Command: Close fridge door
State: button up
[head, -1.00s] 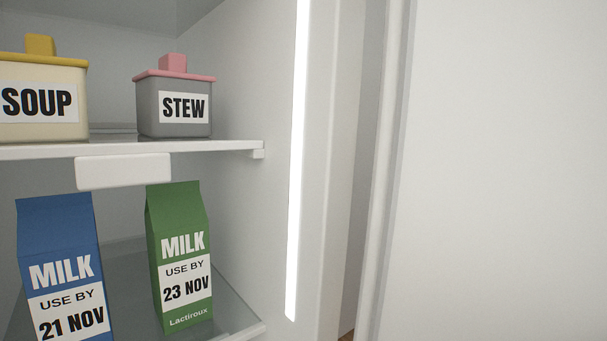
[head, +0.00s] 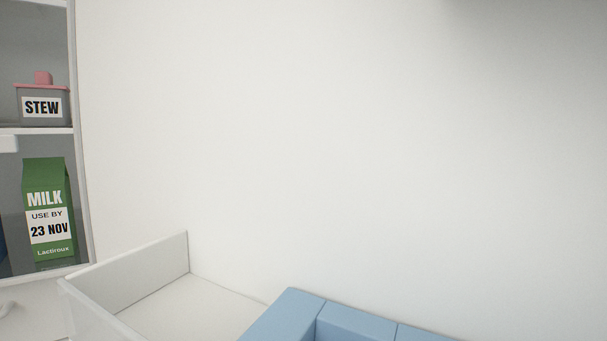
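The open fridge shows at the left edge, and I see into part of its inside. A grey container with a pink lid marked STEW (head: 43,106) stands on the upper shelf (head: 40,132). A green milk carton (head: 46,212) marked USE BY 23 NOV stands upright below it. A sliver of a blue carton (head: 2,240) shows at the left border. A broad plain white surface (head: 300,140) fills the middle and right; I cannot tell whether it is the fridge door or a wall. My gripper is not in view.
An open white drawer or bin (head: 140,270) juts out at the lower left, beside the fridge. A light blue blocky thing with recesses (head: 355,320) is at the bottom middle, partly cut off. A dark grey patch shows at the top right.

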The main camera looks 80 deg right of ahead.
aim_at(248, 169)
jog(key=k+u, duration=0.25)
jog(key=k, duration=0.35)
jog(key=k+l+u, duration=0.35)
jog(key=k+u, duration=0.35)
jog(key=k+l+u, duration=0.1)
jog(key=k+u, duration=0.25)
jog(key=k+l+z, duration=0.1)
jog(key=z, duration=0.3)
jog(key=k+l+z, duration=0.15)
jog(key=z, duration=0.2)
jog(key=k+l+z, duration=0.2)
jog(key=z, duration=0.2)
jog(key=i+l, duration=0.15)
jog(key=i, duration=0.3)
jog(key=i+l, duration=0.15)
jog(key=i, duration=0.35)
jog(key=i+l, duration=0.15)
jog(key=i, duration=0.3)
jog(key=k+u, duration=0.25)
